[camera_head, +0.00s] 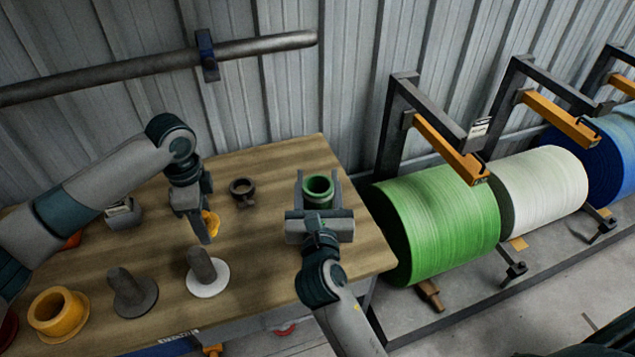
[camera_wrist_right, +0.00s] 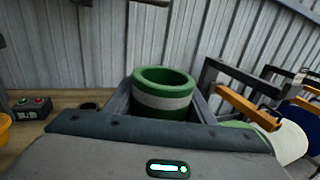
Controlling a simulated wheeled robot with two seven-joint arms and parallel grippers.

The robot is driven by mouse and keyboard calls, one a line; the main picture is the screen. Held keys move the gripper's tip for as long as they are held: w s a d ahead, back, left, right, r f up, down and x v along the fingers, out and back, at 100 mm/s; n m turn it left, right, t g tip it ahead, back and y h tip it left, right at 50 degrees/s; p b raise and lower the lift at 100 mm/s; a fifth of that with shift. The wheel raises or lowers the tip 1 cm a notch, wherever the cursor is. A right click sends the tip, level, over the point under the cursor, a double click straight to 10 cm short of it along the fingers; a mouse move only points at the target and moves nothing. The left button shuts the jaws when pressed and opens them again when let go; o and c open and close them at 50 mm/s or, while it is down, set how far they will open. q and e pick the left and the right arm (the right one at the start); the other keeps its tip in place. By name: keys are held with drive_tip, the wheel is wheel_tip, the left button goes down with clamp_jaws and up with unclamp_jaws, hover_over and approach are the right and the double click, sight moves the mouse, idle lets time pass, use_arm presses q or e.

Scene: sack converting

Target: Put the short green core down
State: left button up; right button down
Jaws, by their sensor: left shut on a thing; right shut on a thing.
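The short green core (camera_head: 319,191) is a small open-topped tube at the right part of the wooden table. It stands upright between the fingers of my right gripper (camera_head: 318,186), which is shut on it. The right wrist view shows the core (camera_wrist_right: 162,94) with a pale grey band around it; its lower end is hidden by the gripper body. I cannot tell whether it touches the table. My left gripper (camera_head: 204,230) points down over the middle of the table and is shut on a small yellow piece (camera_head: 211,222), mostly hidden by the fingers.
On the table (camera_head: 275,165) are a dark ring (camera_head: 242,189), a grey-based peg (camera_head: 131,294), a white-based peg (camera_head: 207,276), a yellow flanged core (camera_head: 58,313) and a button box (camera_head: 122,214). Green (camera_head: 440,220) and white (camera_head: 540,185) rolls lie right of the table.

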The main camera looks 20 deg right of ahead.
drive_tip(key=shift+f, duration=0.25)
drive_tip(key=c, duration=0.8)
unclamp_jaws()
drive_tip(key=shift+f, duration=0.1)
use_arm(q)
drive_tip(key=shift+s+r, duration=0.1)
